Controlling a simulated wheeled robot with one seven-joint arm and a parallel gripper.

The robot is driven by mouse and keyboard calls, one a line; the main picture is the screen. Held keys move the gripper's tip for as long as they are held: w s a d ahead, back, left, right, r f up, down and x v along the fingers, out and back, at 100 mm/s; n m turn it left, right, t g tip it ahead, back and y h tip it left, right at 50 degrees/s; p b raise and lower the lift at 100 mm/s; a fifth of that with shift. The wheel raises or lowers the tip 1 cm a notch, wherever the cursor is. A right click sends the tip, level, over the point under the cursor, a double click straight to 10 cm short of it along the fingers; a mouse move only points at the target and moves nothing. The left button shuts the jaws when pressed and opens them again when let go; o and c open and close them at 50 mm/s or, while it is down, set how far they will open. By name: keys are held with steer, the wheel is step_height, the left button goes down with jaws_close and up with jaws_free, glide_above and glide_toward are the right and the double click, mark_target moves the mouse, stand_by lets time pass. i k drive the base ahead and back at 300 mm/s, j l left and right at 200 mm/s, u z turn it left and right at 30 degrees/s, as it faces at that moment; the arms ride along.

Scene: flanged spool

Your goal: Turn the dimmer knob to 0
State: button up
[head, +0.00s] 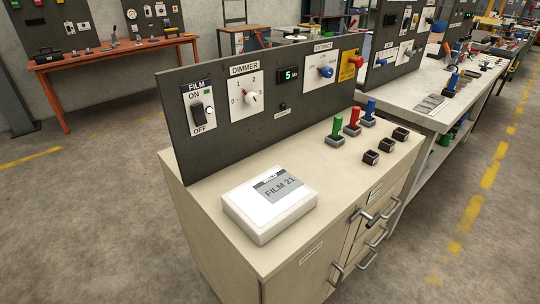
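The dimmer knob (252,99) is a small pale knob on a white plate (244,110) marked DIMMER, on the upright dark panel. The plate shows 0 at the left of the knob and 1 and 2 above it. A small reddish mark shows on or beside the knob, but it is too small to tell which number the knob points to. My gripper is not in view, and nothing is seen touching the knob.
The film switch (198,111) is left of the dimmer; a green-digit display (288,75), blue knob (326,71) and red knob (356,61) are right. A white FILM 21 box (262,220) and several coloured handles stand on the cabinet top (240,165). Floor in front is clear.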

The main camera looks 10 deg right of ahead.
mark_target(252, 99)
steer(key=i+l+u, duration=0.2)
steer(key=i, duration=0.2)
steer(key=i+l+u, duration=0.2)
steer(key=i+l, duration=0.15)
steer(key=i, duration=0.05)
